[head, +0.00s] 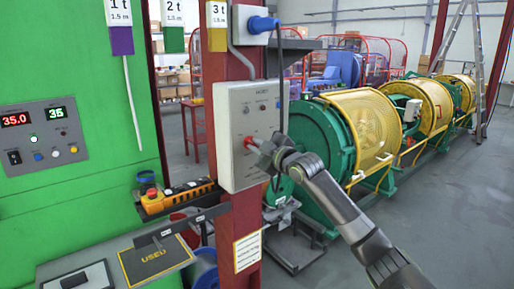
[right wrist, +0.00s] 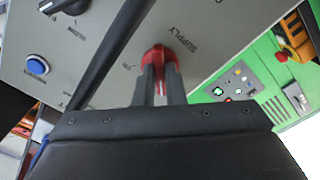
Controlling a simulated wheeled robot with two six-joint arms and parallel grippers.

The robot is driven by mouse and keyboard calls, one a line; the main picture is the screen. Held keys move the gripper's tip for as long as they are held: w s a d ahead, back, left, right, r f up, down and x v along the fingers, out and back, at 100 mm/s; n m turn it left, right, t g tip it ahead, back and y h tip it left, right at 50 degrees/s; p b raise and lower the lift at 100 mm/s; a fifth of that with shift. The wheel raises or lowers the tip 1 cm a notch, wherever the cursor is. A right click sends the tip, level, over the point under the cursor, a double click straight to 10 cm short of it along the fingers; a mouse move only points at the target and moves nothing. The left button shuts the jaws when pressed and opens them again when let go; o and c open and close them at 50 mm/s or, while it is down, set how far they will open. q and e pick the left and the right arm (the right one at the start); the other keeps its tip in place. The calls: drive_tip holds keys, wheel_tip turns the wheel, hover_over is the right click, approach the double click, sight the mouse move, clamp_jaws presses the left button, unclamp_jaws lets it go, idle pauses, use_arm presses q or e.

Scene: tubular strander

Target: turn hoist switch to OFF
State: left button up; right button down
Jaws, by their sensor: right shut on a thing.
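A grey control box (head: 246,115) is fixed to a dark red column, with small lettering on its upper face too blurred to read surely. My right gripper (head: 256,147) reaches its lower front from the right. In the right wrist view, my right gripper (right wrist: 160,88) is shut on a red switch knob (right wrist: 160,54) marked SUPPLY, one finger on each side. An ON mark lies left of the knob; I see no OFF mark, and the knob's exact setting is unclear. My left gripper is not in view.
A black selector (right wrist: 64,6) and a blue button (right wrist: 37,65) share the panel. A dark cable (right wrist: 112,55) crosses close to my gripper. An orange pendant (head: 178,196) lies on a bracket left of the column. A green machine with yellow guards (head: 372,118) stands behind right.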

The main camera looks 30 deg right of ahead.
drive_tip(key=shift+f, duration=0.1)
drive_tip(key=c, duration=1.5)
unclamp_jaws()
drive_tip(key=s+d+p, duration=0.1)
drive_tip(key=s+p, duration=0.9)
drive_tip(key=s, duration=0.7)
drive_tip(key=shift+s+d+p, duration=0.15)
drive_tip(key=shift+s+p, duration=0.05)
drive_tip(key=shift+p, duration=0.15)
